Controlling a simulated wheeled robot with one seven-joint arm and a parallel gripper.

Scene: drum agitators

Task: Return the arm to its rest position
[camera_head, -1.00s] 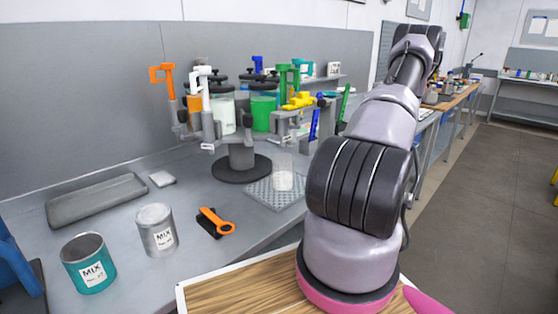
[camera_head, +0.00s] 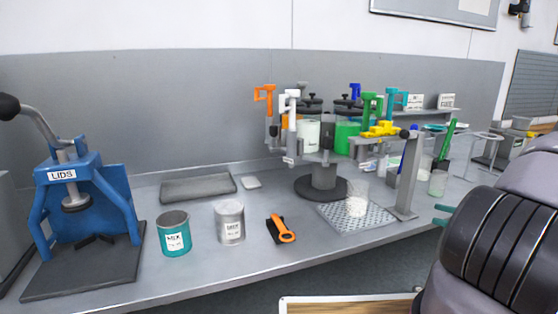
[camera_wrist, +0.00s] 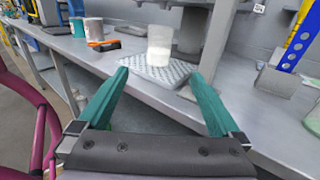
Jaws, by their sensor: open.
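My gripper (camera_wrist: 155,95) shows in the wrist view with its two teal fingers spread wide and nothing between them. It is in front of the bench's front edge, with a clear cup (camera_wrist: 160,45) of white contents on a perforated tray (camera_wrist: 150,70) beyond it. In the head view my arm fills the lower right, and teal fingertips (camera_head: 445,215) show just left of it. The cup (camera_head: 357,205) stands upright on the tray (camera_head: 345,222), apart from the fingers.
A drum agitator (camera_head: 322,180) with coloured clamps stands on the bench (camera_head: 190,277). A blue lid press (camera_head: 85,200), a teal can (camera_head: 174,233), a grey can (camera_head: 229,222) and an orange-handled tool (camera_head: 281,229) stand to its left. A grey bracket (camera_head: 407,180) stands right of the tray.

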